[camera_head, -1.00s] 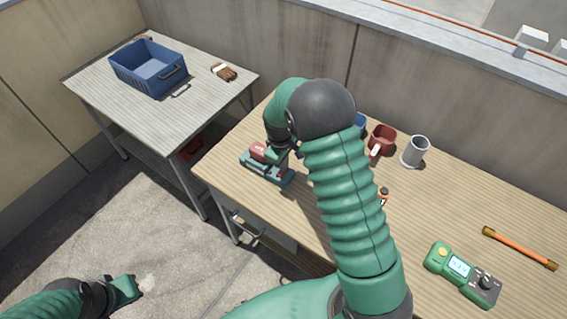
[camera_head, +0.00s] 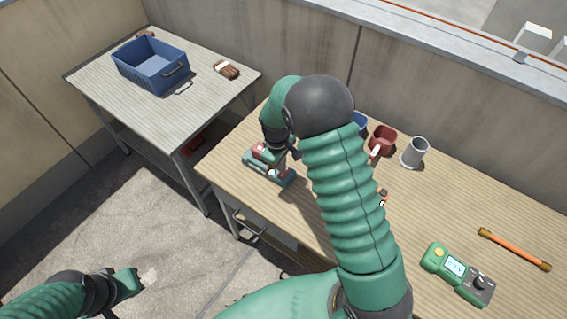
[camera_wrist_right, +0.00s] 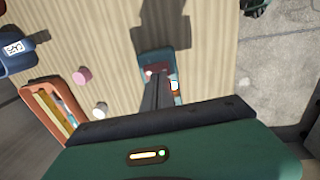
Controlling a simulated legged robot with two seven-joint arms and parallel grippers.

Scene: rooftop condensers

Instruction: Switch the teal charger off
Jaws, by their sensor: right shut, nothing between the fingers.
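The teal charger (camera_head: 253,163) lies on the near left part of the wooden bench, with a red block on it. My right gripper (camera_head: 277,168) is over the charger and hides part of it. In the right wrist view the charger (camera_wrist_right: 152,56) is beyond the fingertips, and the shut, empty fingers (camera_wrist_right: 157,80) point down at it. A small white and blue lit patch shows on the charger beside the fingers. I cannot tell whether they touch it. My left gripper (camera_head: 128,283) is low at the left, away from the bench; its jaws are unclear.
A blue crate (camera_head: 150,65) and a brown item (camera_head: 227,70) are on the side table. My right arm hides the bench's middle.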

